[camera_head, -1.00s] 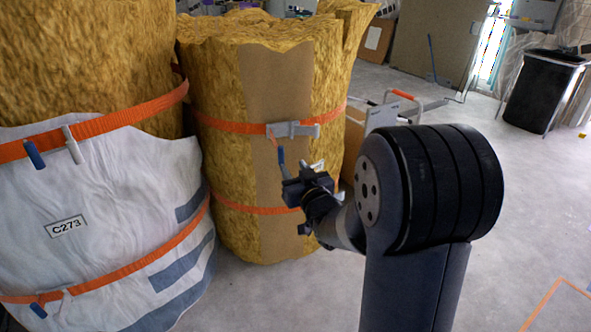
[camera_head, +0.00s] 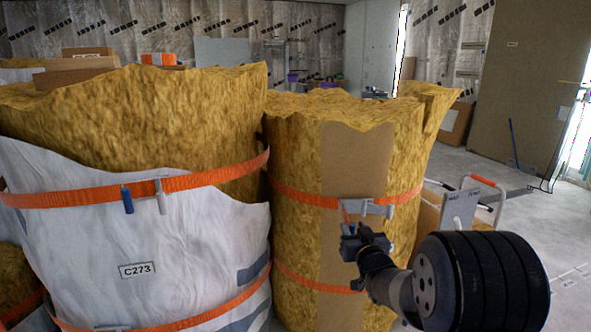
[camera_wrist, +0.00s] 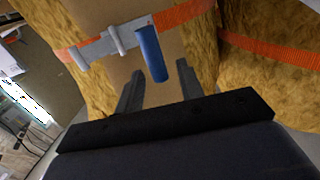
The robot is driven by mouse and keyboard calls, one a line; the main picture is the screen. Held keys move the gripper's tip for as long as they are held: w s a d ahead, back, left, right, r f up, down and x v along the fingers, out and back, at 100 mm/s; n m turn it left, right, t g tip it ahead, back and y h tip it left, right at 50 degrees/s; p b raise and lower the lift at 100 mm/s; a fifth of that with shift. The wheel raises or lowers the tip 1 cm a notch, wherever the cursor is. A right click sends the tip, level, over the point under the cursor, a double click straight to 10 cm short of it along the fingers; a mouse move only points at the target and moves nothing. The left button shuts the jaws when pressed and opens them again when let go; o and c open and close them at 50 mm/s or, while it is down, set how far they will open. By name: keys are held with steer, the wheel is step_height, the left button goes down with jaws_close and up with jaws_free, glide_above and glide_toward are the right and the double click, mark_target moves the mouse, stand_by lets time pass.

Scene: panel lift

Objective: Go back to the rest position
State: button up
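My gripper (camera_head: 362,238) is in front of the right insulation roll (camera_head: 290,165), just below the grey buckle (camera_head: 368,207) on its upper orange strap. In the wrist view my gripper's two fingers (camera_wrist: 158,85) stand apart. The blue-handled lever (camera_wrist: 153,54) hanging from the buckle shows beyond and between the fingertips. I see nothing clamped between them. My arm reaches in from the lower right of the head view.
A second roll in a white wrap (camera_head: 190,250), labelled C273, stands close on the left. A hand truck (camera_head: 462,205) is behind to the right. A tall brown panel (camera_head: 520,90) leans at the back right. Open floor (camera_head: 550,230) lies at the right.

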steer(key=shift+w+a, duration=0.1)
steer(key=shift+w, duration=1.6)
